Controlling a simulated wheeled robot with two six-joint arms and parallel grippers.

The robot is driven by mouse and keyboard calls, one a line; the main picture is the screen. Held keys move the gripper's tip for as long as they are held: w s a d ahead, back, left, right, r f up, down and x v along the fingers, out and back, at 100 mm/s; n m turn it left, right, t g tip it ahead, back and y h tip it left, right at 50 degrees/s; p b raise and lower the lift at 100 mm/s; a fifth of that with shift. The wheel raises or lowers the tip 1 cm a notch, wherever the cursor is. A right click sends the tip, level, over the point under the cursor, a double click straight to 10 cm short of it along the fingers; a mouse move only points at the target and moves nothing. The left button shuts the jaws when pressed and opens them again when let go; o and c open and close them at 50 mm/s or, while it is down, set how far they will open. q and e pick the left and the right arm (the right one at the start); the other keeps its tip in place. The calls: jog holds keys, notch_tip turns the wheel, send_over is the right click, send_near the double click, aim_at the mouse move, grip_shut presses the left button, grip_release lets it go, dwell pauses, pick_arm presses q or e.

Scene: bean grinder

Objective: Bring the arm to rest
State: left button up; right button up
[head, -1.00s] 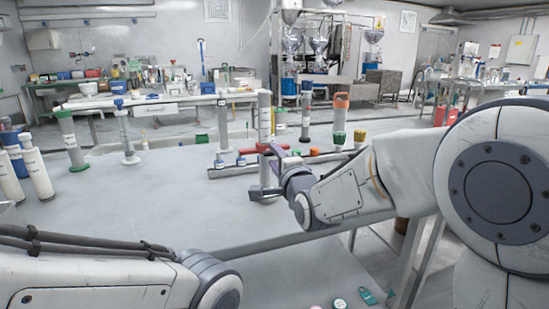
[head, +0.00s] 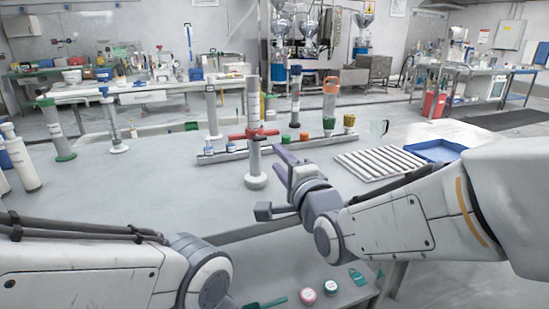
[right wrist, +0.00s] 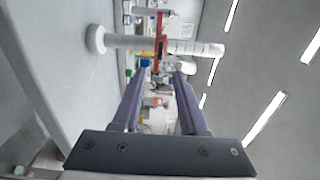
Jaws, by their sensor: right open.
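My right gripper (head: 281,157) is open and empty, held above the grey table (head: 130,200). It is just in front and to the right of a pale upright cylinder (head: 254,162) with a round foot and a red collar (head: 253,134). In the right wrist view my gripper (right wrist: 159,78) has its two purple fingers spread, with nothing between them. The cylinder (right wrist: 195,48) lies sideways across that view beyond the fingertips, apart from them. My left arm shows at the lower left, but its gripper is out of view.
A rack (head: 222,155) with several small jars stands behind the cylinder. A white ribbed tray (head: 375,163) and a blue tray (head: 433,151) lie at right. Tubes (head: 52,130) stand at left. Small tins (head: 308,296) lie below the front edge. The table's middle left is clear.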

jog(key=s+a+f+n+g, duration=0.4)
jog(key=s+f+n+g, duration=0.6)
jog(key=f, duration=0.4)
jog(key=s+d+f+n+g+h, duration=0.2)
jog(key=s+f+n+g, duration=0.1)
jog(key=s+n, duration=0.4)
jog(key=s+d+f+n+g+h, duration=0.2)
jog(key=s+f+n+g, duration=0.15)
jog(key=s, duration=0.65)
notch_tip(320, 180, up, 26)
jog(key=s+n+p, duration=0.1)
jog(key=p, duration=2.4)
jog(key=shift+s+d+f+g, duration=0.15)
jog(key=shift+s+d+g, duration=0.05)
jog(key=shift+d+g, duration=0.15)
